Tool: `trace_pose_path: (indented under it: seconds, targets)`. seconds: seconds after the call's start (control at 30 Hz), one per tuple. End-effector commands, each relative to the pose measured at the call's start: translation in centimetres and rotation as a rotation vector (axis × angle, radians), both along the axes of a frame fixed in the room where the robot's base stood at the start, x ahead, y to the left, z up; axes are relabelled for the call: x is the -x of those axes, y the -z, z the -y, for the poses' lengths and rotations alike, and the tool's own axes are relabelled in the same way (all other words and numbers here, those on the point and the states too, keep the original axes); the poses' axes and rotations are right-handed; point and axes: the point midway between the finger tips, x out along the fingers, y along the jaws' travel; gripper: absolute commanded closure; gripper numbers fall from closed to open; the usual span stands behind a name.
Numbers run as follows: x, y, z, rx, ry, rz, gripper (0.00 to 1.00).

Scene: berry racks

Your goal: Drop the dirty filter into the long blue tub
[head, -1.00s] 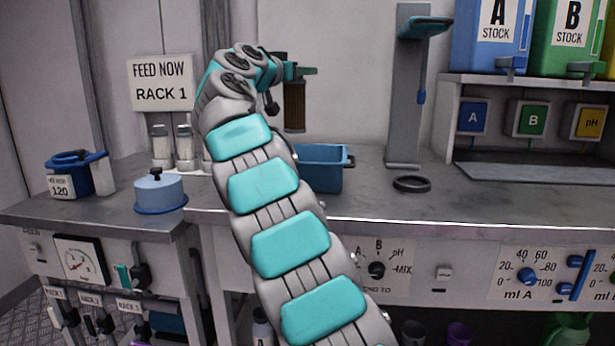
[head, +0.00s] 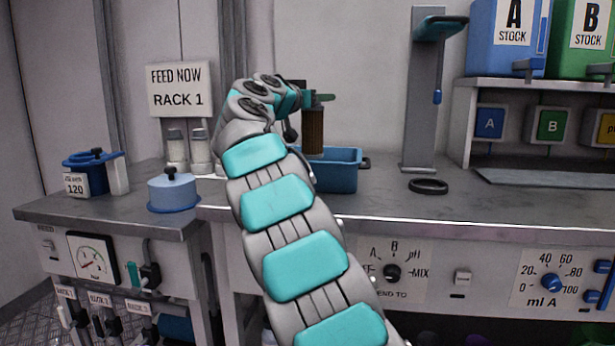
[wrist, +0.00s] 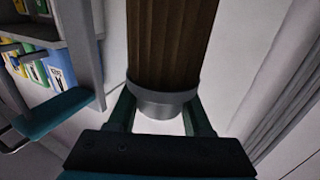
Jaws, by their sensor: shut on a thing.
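The dirty filter (head: 314,132) is a brown pleated cylinder, hanging upright below my gripper (head: 312,98) in the head view. In the wrist view my gripper (wrist: 162,108) is shut on the grey end collar of the filter (wrist: 170,45). The long blue tub (head: 338,178) stands on the bench, its left part hidden behind my arm. The filter's lower end overlaps the tub's back rim in the picture. I cannot tell whether it is inside the tub or just above it.
A blue-lidded round pot (head: 172,193) and a blue jug (head: 90,173) stand on the left. Right of the tub are a grey stand (head: 420,100) and a black ring (head: 428,186). White-capped bottles (head: 177,150) stand below the rack sign (head: 180,88).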

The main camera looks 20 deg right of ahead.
Motion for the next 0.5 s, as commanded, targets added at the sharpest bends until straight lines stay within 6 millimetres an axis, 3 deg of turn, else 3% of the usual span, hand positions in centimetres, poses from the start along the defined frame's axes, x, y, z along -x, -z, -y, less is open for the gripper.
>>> trace_pose_path:
  seconds: [0.07, 0.1, 0.4, 0.5]
  targets:
    - [0.01, -0.06, 0.00, 0.000, 0.000, 0.000, 1.00]
    - [0.01, -0.05, 0.00, 0.000, 0.000, 0.000, 0.48]
    - [0.02, -0.04, 0.01, 0.000, 0.000, 0.000, 0.15]
    - [0.02, -0.03, 0.01, 0.000, 0.000, 0.000, 0.15]
